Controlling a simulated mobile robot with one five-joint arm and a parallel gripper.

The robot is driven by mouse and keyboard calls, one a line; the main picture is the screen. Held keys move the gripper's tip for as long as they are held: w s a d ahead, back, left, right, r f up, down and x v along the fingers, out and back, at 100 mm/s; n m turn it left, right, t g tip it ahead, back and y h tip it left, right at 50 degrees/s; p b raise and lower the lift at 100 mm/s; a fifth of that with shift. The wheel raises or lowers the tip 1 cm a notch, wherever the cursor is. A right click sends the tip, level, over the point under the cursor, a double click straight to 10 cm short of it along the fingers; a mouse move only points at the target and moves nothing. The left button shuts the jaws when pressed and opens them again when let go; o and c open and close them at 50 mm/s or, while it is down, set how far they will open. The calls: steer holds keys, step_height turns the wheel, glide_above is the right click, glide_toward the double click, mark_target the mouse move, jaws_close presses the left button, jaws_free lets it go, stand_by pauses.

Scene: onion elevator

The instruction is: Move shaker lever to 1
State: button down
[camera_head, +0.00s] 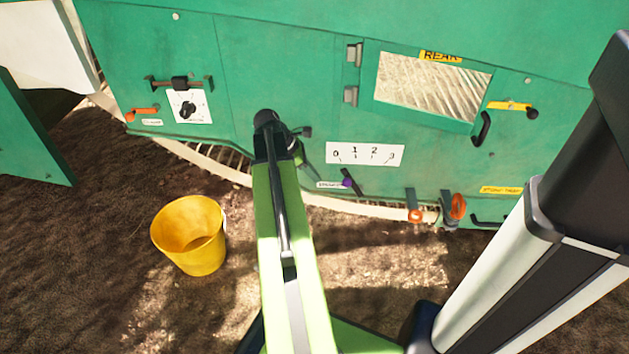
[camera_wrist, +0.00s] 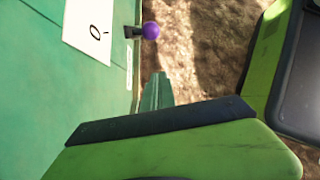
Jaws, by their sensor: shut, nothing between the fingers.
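The shaker lever is a dark stem with a purple knob (camera_head: 347,182) low on the green machine panel. It stands below a white number plate (camera_head: 365,154) marked 0, 1, 2, 3, under its left half; I cannot tell which number it is set at. In the wrist view the purple knob (camera_wrist: 151,30) is at the top, beside the plate's 0 (camera_wrist: 94,32). My gripper (camera_head: 305,158) is left of the lever in the head view, largely hidden by my arm. In the wrist view its tip (camera_wrist: 157,92) is shut and empty, apart from the knob.
A yellow bucket (camera_head: 190,236) stands on the soil at left. Orange-handled fittings (camera_head: 457,206) are right of the lever, and a dial (camera_head: 188,108) is at upper left. A window (camera_head: 433,88) is above right. The ground below the panel is open.

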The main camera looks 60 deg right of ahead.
steer(key=s+d+f+b, duration=0.2)
steer(key=s+d+f, duration=0.1)
steer(key=s, duration=0.3)
steer(key=shift+d+f, duration=0.25)
steer(key=shift+f, duration=0.1)
